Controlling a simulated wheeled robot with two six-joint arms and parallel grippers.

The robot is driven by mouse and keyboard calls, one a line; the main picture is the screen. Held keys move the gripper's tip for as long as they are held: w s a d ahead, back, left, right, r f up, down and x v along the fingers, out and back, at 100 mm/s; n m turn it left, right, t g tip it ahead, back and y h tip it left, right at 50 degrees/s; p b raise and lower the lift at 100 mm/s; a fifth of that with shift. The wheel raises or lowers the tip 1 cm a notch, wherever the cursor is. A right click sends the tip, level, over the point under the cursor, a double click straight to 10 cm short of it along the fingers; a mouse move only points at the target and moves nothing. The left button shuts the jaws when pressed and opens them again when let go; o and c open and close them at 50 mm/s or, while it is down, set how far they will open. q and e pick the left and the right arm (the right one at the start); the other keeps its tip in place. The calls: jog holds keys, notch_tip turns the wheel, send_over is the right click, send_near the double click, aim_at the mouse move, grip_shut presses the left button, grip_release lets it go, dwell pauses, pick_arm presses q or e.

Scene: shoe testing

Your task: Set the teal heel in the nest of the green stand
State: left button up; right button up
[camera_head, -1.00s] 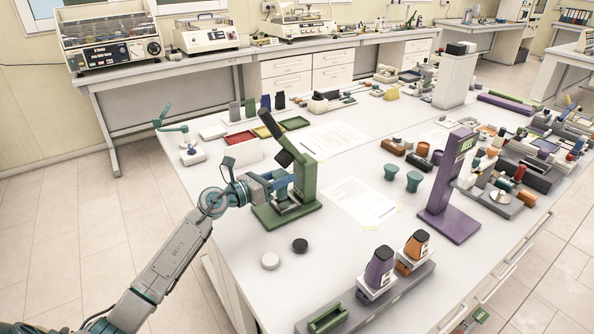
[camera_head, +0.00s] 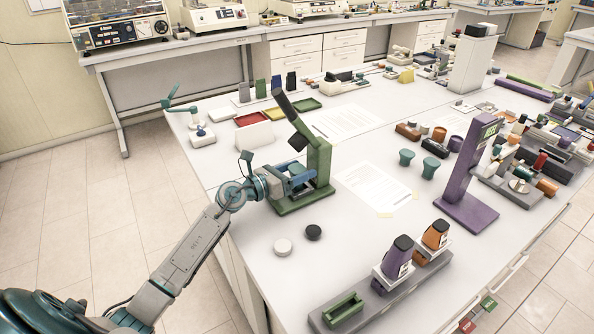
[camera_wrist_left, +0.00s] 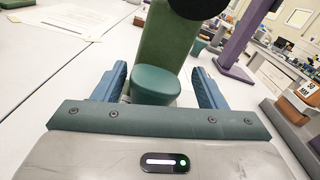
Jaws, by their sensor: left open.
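The green stand (camera_head: 319,165) stands upright on the table with a dark tilted lever at its top. In the left wrist view its green upright (camera_wrist_left: 167,45) rises behind a teal heel (camera_wrist_left: 155,84) with a round, flat top. The heel is at the foot of the upright; whether it is fully seated in the nest is hidden. My left gripper (camera_head: 300,181) is low at the stand. Its blue fingers are open on either side of the heel, with visible gaps. Two more teal heels stand on the table, one nearer (camera_head: 430,167) and one farther (camera_head: 405,157). My right gripper is out of view.
A purple stand (camera_head: 470,190) is to the right. A grey rack (camera_head: 400,293) with purple and orange pieces is in front. Papers (camera_head: 375,188) lie flat on the table.

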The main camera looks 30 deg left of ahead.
pick_arm(q)
jog(key=shift+s+a+f, duration=0.1)
jog(key=shift+s+a, duration=0.1)
jog(key=shift+a, duration=0.1)
jog(key=b+v, duration=0.4)
jog(key=v, duration=0.5)
jog(key=shift+s+d, duration=0.1)
jog(key=shift+b+v, duration=1.05)
jog(key=shift+b, duration=0.1)
jog(key=shift+s, duration=0.1)
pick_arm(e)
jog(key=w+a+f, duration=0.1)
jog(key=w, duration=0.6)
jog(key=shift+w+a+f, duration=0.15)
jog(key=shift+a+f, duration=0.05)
